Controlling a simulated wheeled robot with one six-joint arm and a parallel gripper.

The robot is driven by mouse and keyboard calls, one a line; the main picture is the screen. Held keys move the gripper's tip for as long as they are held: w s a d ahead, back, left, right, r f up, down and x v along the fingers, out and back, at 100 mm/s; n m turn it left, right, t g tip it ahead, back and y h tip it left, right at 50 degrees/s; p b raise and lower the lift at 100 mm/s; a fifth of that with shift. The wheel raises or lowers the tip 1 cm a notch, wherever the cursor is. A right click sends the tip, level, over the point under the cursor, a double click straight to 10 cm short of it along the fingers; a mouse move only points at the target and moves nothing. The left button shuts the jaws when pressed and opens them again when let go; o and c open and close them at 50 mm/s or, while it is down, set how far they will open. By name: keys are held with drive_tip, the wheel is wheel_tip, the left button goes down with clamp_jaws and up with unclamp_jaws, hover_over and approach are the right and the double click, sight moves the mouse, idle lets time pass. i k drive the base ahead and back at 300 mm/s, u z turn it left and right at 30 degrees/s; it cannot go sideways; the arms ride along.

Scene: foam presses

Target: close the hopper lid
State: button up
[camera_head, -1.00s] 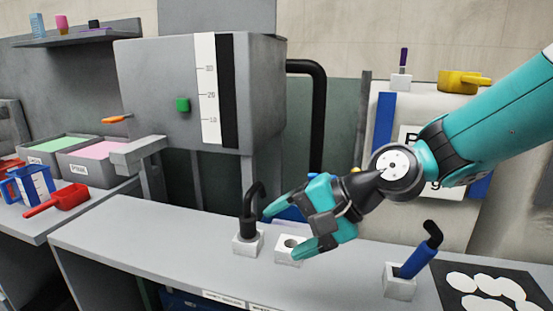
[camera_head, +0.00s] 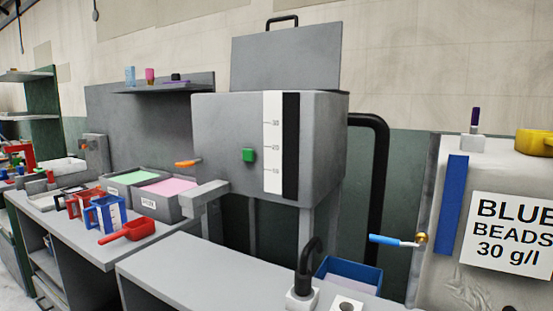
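A black handle (camera_head: 283,20) sits on the lid's upper edge. My gripper is outside the view, so its state and its distance from the lid do not show.
A grey table (camera_head: 190,268) runs in front, bearing a white block with a black bent handle (camera_head: 308,268). A black pipe (camera_head: 381,180) runs down the hopper's right side. Bead trays (camera_head: 180,205) lie left.

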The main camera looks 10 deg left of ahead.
sight(308, 57)
drive_tip(key=u, duration=2.4)
drive_tip(key=i, duration=2.45)
drive_tip(key=z, duration=2.8)
